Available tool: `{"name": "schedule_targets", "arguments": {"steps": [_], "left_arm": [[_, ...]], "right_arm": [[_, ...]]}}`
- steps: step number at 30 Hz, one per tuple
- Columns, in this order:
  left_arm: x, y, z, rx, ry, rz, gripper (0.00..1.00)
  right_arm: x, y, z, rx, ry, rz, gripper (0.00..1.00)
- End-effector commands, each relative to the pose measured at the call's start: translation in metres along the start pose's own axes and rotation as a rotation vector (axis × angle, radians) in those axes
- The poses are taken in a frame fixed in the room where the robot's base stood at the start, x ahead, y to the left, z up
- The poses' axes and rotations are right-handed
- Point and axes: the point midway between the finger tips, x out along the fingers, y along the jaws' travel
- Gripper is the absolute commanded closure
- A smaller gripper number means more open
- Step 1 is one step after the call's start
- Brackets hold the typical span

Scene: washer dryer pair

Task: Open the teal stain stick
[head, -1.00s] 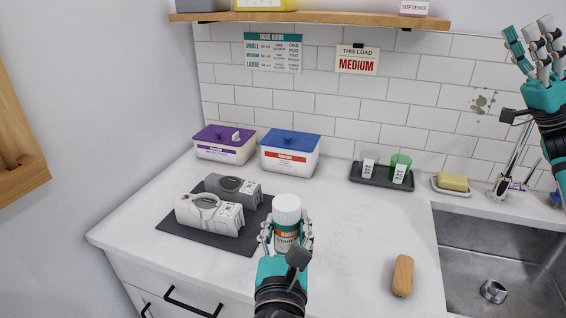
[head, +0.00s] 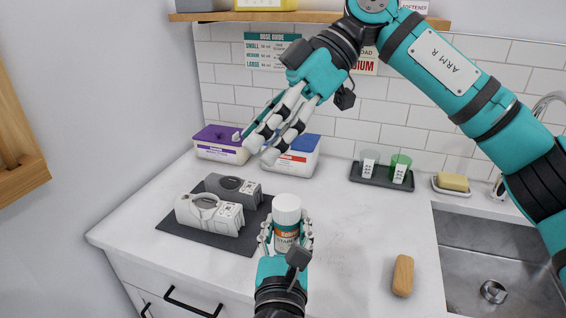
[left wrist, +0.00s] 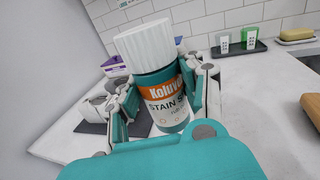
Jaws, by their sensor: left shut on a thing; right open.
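The teal stain stick (head: 287,232) stands upright with its ribbed white cap (head: 287,207) on. It also shows in the left wrist view (left wrist: 160,92), where its orange and teal label faces the camera. My left gripper (head: 287,236) is shut on the bottle's body, with fingers on both sides and the cap free above. My right gripper (head: 258,152) is open and empty. It is above and behind the bottle, in front of the tubs, pointing down and left. I cannot tell from these views whether the bottle's base touches the counter.
A purple-lidded tub (head: 219,147) and a blue-lidded tub (head: 300,160) stand behind. A tray (head: 380,180) with cups, a wooden brush (head: 403,275) and the sink (head: 495,250) are to the right.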

Motion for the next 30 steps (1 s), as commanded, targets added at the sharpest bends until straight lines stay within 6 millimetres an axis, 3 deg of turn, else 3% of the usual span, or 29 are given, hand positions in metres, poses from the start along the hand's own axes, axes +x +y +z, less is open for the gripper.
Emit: {"name": "schedule_targets", "arguments": {"steps": [3,10,16,30], "left_arm": [[0.000,0.000,0.000,0.000,-0.001,0.000,1.00],[0.000,0.000,0.000,0.000,-0.001,0.000,1.00],[0.000,0.000,0.000,0.000,-0.001,0.000,1.00],[0.000,0.000,0.001,0.000,-0.001,0.000,1.00]], "right_arm": [[0.023,0.000,0.020,0.036,-0.340,0.073,0.38],[0.019,0.005,0.051,0.115,-0.724,0.217,0.38],[0.022,0.009,0.065,0.135,-0.798,0.251,0.38],[0.065,0.019,0.110,0.134,-0.792,0.248,0.38]]}}
